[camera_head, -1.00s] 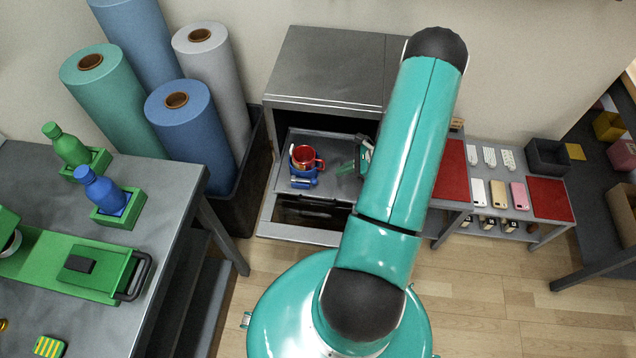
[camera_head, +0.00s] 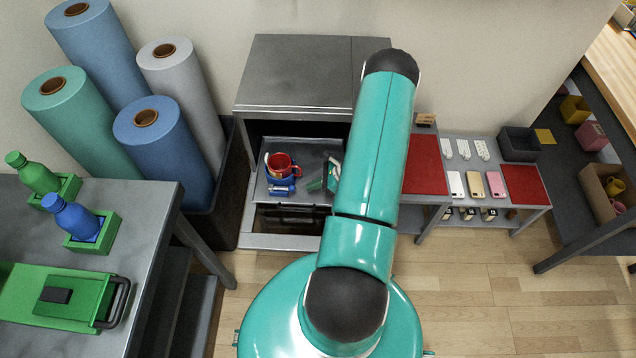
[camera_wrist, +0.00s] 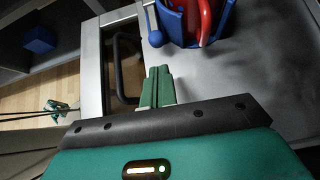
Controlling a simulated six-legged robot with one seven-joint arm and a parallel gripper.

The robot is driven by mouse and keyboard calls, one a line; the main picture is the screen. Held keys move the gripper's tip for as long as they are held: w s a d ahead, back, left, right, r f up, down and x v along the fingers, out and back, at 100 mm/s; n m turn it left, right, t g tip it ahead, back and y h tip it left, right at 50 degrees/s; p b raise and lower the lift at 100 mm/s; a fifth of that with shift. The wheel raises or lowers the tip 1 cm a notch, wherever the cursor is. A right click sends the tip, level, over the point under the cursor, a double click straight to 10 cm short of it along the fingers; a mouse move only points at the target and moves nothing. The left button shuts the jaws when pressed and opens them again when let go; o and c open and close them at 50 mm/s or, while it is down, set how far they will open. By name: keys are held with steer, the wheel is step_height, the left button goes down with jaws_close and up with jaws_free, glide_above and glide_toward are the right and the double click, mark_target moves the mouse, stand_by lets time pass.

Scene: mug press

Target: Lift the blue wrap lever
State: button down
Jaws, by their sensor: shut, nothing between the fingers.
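A red mug (camera_head: 283,164) sits in a blue wrap (camera_head: 277,179) on the grey tray inside the open press. The mug (camera_wrist: 207,18) and wrap (camera_wrist: 180,28) also show at the top of the wrist view, cut by its edge. The blue wrap lever (camera_wrist: 155,38) is a thin arm ending in a round blue knob, at the wrap's left side there. My gripper (camera_head: 316,185) is right of the mug and toward the press front. Its green fingers (camera_wrist: 157,74) are together and empty, below the knob in the wrist view and apart from it.
The press (camera_head: 300,75) has a roof above the tray and a black handle (camera_wrist: 120,70) at its front. Shelves with phones (camera_head: 476,184) stand to the right. A workbench with green and blue bottles (camera_head: 72,216) and large rolls (camera_head: 160,140) are on the left.

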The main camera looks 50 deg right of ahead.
mark_target(292, 187)
steer(key=x, duration=0.6)
steer(key=shift+s+r, duration=0.1)
steer(key=shift+r, duration=0.1)
steer(key=shift+d+r+g, duration=0.1)
steer(key=shift+r+g, duration=0.1)
steer(key=shift+g, duration=0.1)
steer(key=shift+r+g+h, duration=0.25)
steer(key=shift+g+h, duration=0.05)
steer(key=shift+h, duration=0.1)
steer(key=shift+w+r+g+h, duration=0.2)
steer(key=shift+r+g+h, duration=0.35)
steer(key=shift+r, duration=0.3)
steer(key=r+g+h, duration=0.1)
steer(key=a+r+g, duration=0.1)
steer(key=w+r+g+h, duration=0.1)
steer(key=shift+w+a+r+g+h, duration=0.1)
steer(key=shift+a+r+g+h, duration=0.05)
steer(key=shift+r+g+h, duration=0.15)
steer(key=shift+r, duration=0.3)
